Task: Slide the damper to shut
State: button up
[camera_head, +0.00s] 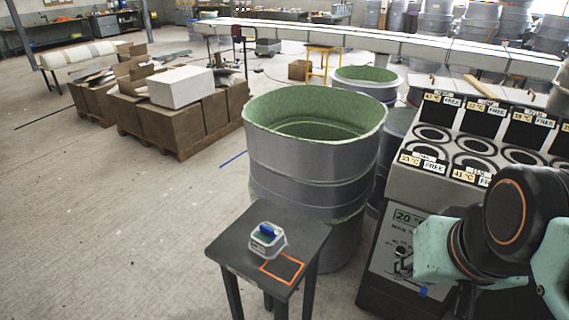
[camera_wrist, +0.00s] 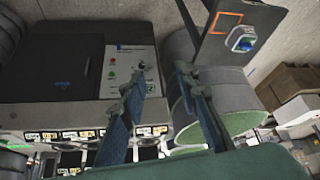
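I cannot clearly pick out the damper or its position in either view. A grey machine (camera_head: 385,215) stands at the right, with several round wells on its sloped top and a "20 °C" display on its front. Its white control panel (camera_wrist: 121,60) shows in the wrist view, with red and green buttons. My gripper (camera_wrist: 160,70) is open, its two blue fingers apart with nothing seen between them. One finger overlaps the panel's edge in that view; I cannot tell whether it touches. In the head view my wrist hides part of the machine's front.
A dark stool (camera_head: 245,225) carries a small clear box with a blue handle (camera_head: 267,239) beside an orange-outlined square. A large grey drum with a green inside (camera_head: 300,160) stands behind it. Cartons (camera_head: 175,125) sit on a pallet at left. The floor at front left is clear.

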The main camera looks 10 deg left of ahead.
aim_at(422, 292)
jog(key=u, duration=0.95)
jog(key=k+j+z, duration=0.15)
jog(key=k+j, duration=0.2)
jog(key=z, duration=1.5)
